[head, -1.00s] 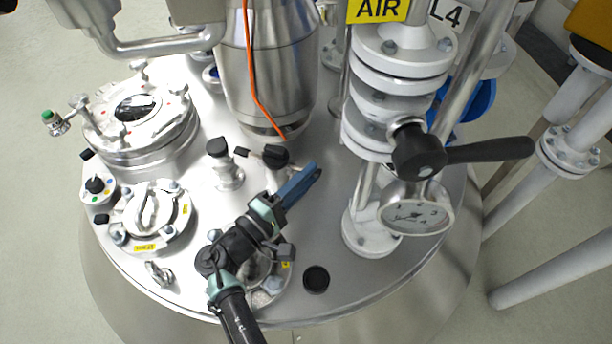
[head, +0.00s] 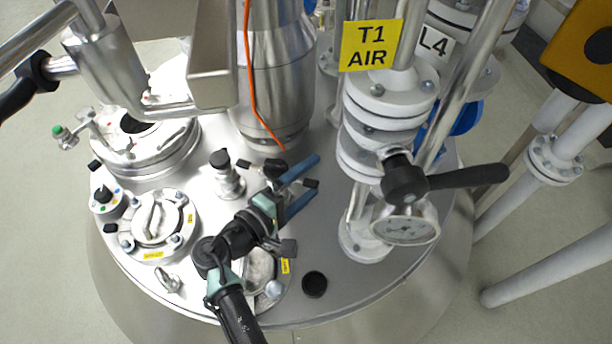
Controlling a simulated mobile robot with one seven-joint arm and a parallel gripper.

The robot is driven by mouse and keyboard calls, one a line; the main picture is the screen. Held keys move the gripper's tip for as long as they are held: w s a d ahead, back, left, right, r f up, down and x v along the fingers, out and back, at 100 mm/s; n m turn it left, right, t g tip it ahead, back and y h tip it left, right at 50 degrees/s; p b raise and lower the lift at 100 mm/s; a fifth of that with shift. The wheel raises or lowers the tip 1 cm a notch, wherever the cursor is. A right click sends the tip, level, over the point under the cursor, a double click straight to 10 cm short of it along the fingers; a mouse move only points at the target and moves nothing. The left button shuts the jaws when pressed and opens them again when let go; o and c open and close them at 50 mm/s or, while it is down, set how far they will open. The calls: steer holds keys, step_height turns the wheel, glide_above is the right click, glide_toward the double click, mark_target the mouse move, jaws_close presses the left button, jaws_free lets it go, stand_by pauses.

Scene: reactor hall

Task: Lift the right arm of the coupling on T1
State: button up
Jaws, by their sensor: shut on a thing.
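The coupling (head: 275,168) on the T1 vessel lid shows as a black top, with its lower body hidden behind my gripper. Its left arm (head: 243,164) is a short black tab sticking out to the left. How far the arm is raised is hard to tell.
A capped fitting (head: 228,178) stands just left of the coupling. The white valve column with its gauge (head: 406,226) and black lever (head: 468,176) rises to the right. A steel cylinder with an orange cable (head: 268,95) stands behind. A black cap (head: 314,284) lies on the lid (head: 345,295).

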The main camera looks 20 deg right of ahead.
step_height(320, 180, up, 6)
steer(key=w+t+h, duration=0.1)
steer(key=h, duration=0.1)
steer(key=shift+a+r, duration=0.2)
steer(key=shift+r, duration=0.05)
steer(key=shift+g+y, duration=0.5)
steer(key=shift+y, duration=0.4)
steer(key=f, duration=0.5)
steer(key=shift+s+f, duration=0.2)
steer(key=shift+s, duration=0.2)
steer(key=shift+c, duration=1.8)
steer(key=shift+v, duration=0.95)
steer(key=shift+c, duration=0.8)
steer(key=s+a+f+p, duration=0.1)
steer(key=s+a, duration=0.4)
steer(key=a, duration=0.5)
steer(key=shift+a+f, duration=0.3)
steer(key=shift+a, duration=0.05)
steer(key=shift+s, duration=0.15)
